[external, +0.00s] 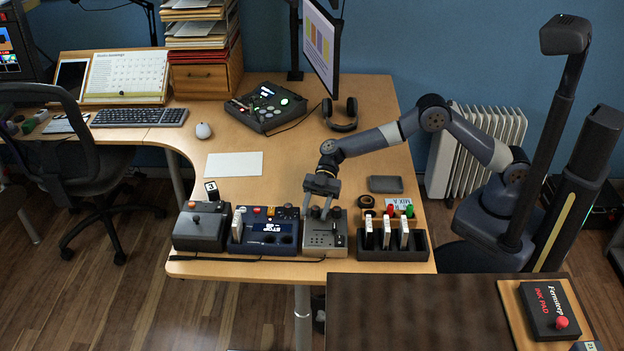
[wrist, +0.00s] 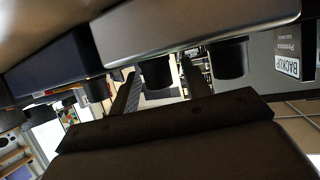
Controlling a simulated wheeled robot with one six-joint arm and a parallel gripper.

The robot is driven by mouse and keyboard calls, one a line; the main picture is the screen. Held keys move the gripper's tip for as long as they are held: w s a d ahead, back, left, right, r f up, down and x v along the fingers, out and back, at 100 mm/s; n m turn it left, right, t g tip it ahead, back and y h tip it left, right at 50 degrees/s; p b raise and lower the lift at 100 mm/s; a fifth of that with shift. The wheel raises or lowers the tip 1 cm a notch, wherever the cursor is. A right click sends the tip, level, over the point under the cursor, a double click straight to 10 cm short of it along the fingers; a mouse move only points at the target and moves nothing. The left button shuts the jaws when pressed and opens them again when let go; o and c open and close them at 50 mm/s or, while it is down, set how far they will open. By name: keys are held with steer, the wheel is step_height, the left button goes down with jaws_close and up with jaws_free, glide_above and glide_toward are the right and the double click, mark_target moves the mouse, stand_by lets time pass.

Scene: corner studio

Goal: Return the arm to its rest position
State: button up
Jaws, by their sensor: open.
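My arm (external: 370,140) reaches left from my base across the desk, bent at the elbow, with the wrist turned down. My gripper (external: 320,212) is low over a small grey control box (external: 325,236) at the desk's front. In the wrist view the two dark fingers of my gripper (wrist: 160,78) stand apart. A dark round knob (wrist: 156,75) shows between or just beyond them; I cannot tell whether they touch it. Nothing appears lifted.
A blue-topped box (external: 270,246) stands left of the grey box, and a black rack (external: 392,254) with white pieces stands right. Headphones (external: 340,116) and a monitor (external: 321,45) are behind the arm. A white sheet (external: 233,165) lies left on otherwise open desk.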

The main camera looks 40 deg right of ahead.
steer(key=b+v, duration=0.1)
steer(key=v, duration=1)
steer(key=s+n+t+h+p, duration=0.1)
steer(key=s+n+h+p, duration=0.1)
steer(key=s+a+f+n+h+p, duration=0.1)
steer(key=s+n+h+p, duration=0.1)
steer(key=s+n+t+h+p, duration=0.1)
steer(key=s+n+h+p, duration=0.1)
steer(key=shift+a+f+t, duration=0.15)
steer(key=shift+a+t, duration=0.15)
steer(key=shift+a, duration=0.05)
steer(key=n+t+p, duration=0.1)
steer(key=s+n+h+p, duration=0.1)
steer(key=n, duration=0.1)
steer(key=shift+a+r+t+h+p, duration=0.2)
steer(key=shift+r+t+h+p, duration=0.1)
steer(key=shift+r+t+p, duration=0.1)
steer(key=n, duration=0.1)
steer(key=r+n+t+p, duration=0.1)
steer(key=n+h+p, duration=0.1)
steer(key=shift+s+a+r+t, duration=0.2)
steer(key=shift+s+a+t, duration=0.05)
steer(key=shift+t, duration=0.15)
steer(key=shift+f, duration=0.1)
